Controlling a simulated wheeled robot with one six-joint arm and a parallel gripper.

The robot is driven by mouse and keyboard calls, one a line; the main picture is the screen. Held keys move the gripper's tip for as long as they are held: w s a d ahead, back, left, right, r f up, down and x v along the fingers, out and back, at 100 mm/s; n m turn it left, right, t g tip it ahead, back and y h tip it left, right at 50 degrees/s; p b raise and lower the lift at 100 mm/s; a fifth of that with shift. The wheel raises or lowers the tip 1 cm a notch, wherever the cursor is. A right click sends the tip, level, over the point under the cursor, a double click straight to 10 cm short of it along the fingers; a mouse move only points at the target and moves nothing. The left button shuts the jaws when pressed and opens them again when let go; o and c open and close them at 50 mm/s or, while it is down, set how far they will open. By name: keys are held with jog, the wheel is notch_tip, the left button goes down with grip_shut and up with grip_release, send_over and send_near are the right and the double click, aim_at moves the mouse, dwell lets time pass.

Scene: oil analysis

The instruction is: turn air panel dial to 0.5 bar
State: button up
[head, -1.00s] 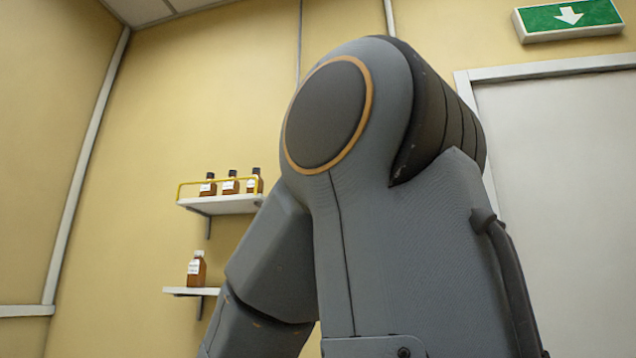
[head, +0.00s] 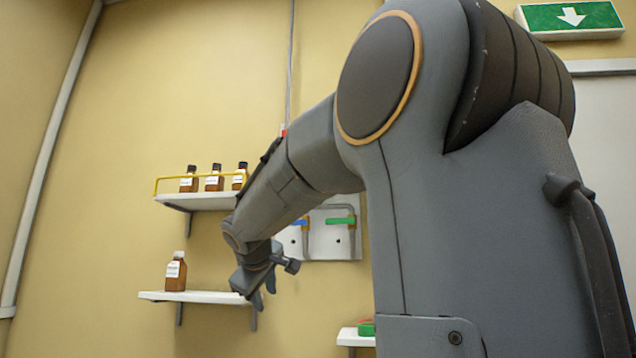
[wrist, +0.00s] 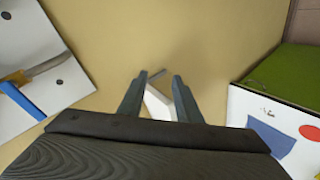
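A white wall panel (head: 330,240) with a blue-handled valve (head: 299,222) and a green-handled valve (head: 340,221) hangs on the yellow wall, partly hidden behind my arm. A corner of a white panel with a blue handle (wrist: 22,103) shows at the left of the wrist view. I cannot make out a dial or its reading. My gripper (head: 262,292) is beside the right end of the lower shelf in the head view, left of and below the valves. In the wrist view my gripper (wrist: 158,78) has its fingers apart and nothing visibly held.
The upper shelf (head: 200,201) with a yellow rail holds several brown bottles. The lower shelf (head: 195,297) holds one brown bottle (head: 176,271). Another small shelf (head: 352,338) carries a green and red item (head: 366,328). A green-topped white box (wrist: 285,90) is at right in the wrist view.

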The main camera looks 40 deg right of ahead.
jog(key=s+d+r+t+h+p, duration=0.1)
jog(key=s+d+r+h, duration=0.15)
jog(key=r, duration=0.85)
jog(key=s+d+r+t+h+p, duration=0.15)
jog(key=d+r, duration=0.25)
jog(key=r, duration=0.7)
jog(key=s+d+r+h, duration=0.2)
jog(key=d+r, duration=0.1)
jog(key=r, duration=0.8)
jog(key=p+x, duration=0.2)
jog(key=x, duration=0.4)
jog(key=shift+d+p, duration=0.3)
jog(key=shift+p, duration=0.1)
jog(key=shift+w, duration=0.15)
grip_shut()
